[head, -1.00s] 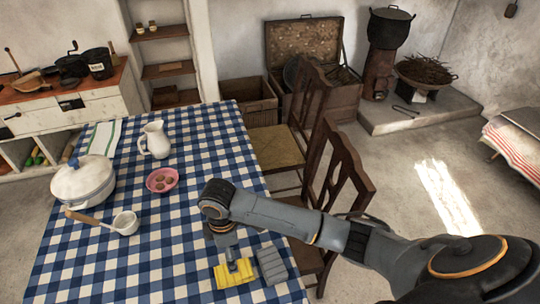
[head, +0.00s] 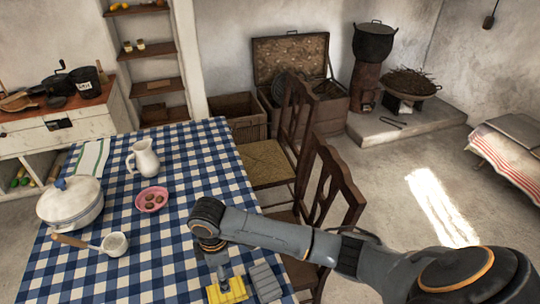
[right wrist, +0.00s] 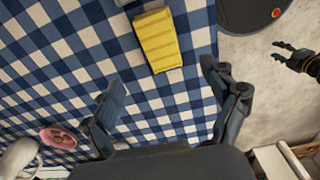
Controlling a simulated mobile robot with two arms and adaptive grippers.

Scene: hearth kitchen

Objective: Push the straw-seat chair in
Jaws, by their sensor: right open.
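The straw-seat chair (head: 262,163) stands at the right side of the checked table (head: 120,245) in the head view. Its woven seat shows beside the table edge, its dark back (head: 297,118) faces away from the table. My right arm reaches in from the right over a nearer dark wooden chair (head: 335,180). My right gripper (right wrist: 170,108) is open and empty above the tablecloth, apart from the straw-seat chair; its fingertips are hard to see in the head view. In the right wrist view another dark gripper (right wrist: 286,52), likely my left one, shows over the floor; its jaws are unclear.
A yellow ridged object (head: 228,291) and a grey one (head: 265,282) lie by my right wrist. The floor (head: 375,170) right of the chairs is open.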

